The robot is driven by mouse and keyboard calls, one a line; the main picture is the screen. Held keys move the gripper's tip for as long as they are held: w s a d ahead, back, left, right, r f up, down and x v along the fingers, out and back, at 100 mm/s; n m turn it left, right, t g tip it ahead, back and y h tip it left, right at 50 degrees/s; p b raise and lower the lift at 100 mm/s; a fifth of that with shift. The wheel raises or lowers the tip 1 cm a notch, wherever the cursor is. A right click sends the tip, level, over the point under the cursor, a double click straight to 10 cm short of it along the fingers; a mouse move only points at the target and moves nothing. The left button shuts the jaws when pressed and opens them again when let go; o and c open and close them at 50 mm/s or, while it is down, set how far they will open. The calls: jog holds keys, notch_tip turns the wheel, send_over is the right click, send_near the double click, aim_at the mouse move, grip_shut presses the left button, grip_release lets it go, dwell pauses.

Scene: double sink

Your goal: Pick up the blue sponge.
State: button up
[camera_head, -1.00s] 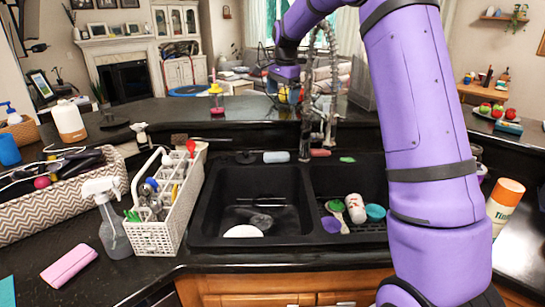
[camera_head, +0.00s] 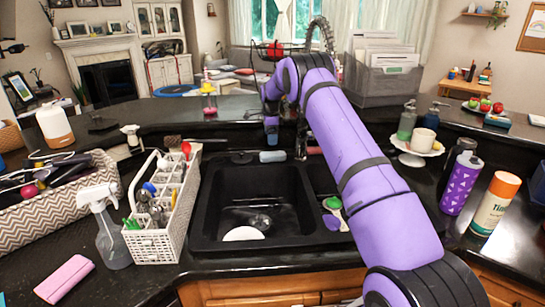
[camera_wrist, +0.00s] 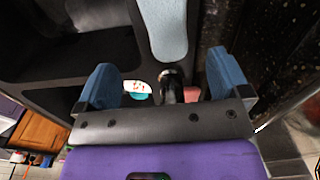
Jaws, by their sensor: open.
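The blue sponge (camera_head: 272,156), pale blue and elongated, lies on the back rim of the black sink. In the wrist view a long pale blue shape, which looks like the sponge (camera_wrist: 163,28), is at the top centre, ahead of my fingers and partly cut off by the frame. My gripper (camera_head: 271,128) points down just above the sponge, seemingly apart from it. In the wrist view my gripper (camera_wrist: 165,80) has its two blue fingers spread wide, with nothing held between them.
The black double sink (camera_head: 205,200) holds a white dish (camera_head: 243,233) in its left basin. The faucet (camera_head: 301,135) stands close right of my gripper. A white caddy (camera_head: 153,245) and spray bottle (camera_head: 112,240) are left; a purple bottle (camera_head: 461,185) is right.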

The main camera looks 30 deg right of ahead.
send_over(273, 154)
jog(key=a, duration=0.1)
notch_tip(273, 154, down, 4)
jog(key=shift+f, duration=0.25)
jog(key=f, duration=0.2)
jog(key=d+f, duration=0.1)
jog(key=f, duration=0.1)
jog(key=shift+w+f, duration=0.15)
jog(key=shift+f, duration=0.5)
jog(key=shift+c, duration=0.3)
jog(key=c, duration=1)
jog(key=shift+r, duration=0.15)
